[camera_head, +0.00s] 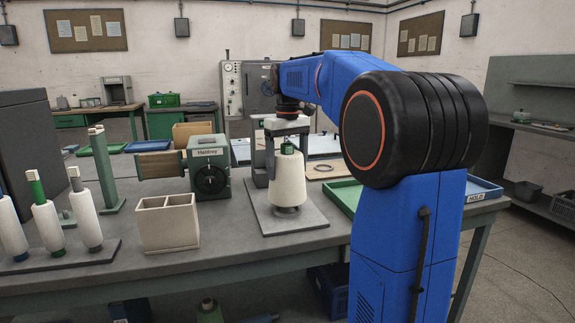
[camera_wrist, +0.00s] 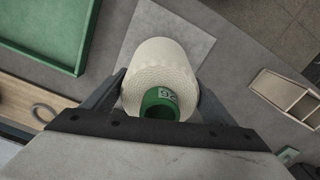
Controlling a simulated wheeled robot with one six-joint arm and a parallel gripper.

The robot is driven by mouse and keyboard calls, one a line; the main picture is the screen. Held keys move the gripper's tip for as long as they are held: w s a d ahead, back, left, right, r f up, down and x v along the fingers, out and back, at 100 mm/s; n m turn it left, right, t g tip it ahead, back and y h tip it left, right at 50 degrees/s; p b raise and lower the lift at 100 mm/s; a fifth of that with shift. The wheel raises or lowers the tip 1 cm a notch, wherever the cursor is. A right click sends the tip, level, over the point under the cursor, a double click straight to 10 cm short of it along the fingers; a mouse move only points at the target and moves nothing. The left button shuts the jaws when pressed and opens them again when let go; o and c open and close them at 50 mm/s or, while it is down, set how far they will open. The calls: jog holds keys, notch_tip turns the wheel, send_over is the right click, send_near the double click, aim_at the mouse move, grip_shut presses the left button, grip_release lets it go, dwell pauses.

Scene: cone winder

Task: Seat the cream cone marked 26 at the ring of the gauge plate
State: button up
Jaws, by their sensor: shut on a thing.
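The cream cone (camera_head: 289,183) hangs upright, wide end down, in my gripper (camera_head: 287,150). Its green tube top (camera_wrist: 160,104) carries the mark 26, upside down in the wrist view. The fingers are shut on the cone's upper part, one on each side. The grey gauge plate (camera_head: 262,222) lies flat on the bench under the cone; its bare part also shows in the wrist view (camera_wrist: 198,45). A dark round edge, seemingly the ring (camera_head: 288,211), shows just under the cone's base. Whether the base touches it I cannot tell. The wrist view hides the ring behind the cone.
A cream two-compartment bin (camera_head: 168,223) stands left of the plate, with a green gauge box (camera_head: 208,168) behind. A rack of cones (camera_head: 62,262) is at far left. A green tray (camera_head: 344,197) lies close right, and a blue tray (camera_head: 484,188) marked HOLD beyond my arm.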

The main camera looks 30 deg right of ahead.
jog(key=shift+f, duration=1.4)
jog(key=o, duration=1.2)
jog(key=shift+r, duration=0.1)
notch_tip(320, 180, up, 17)
jog(key=shift+r, duration=0.1)
dwell(0.4)
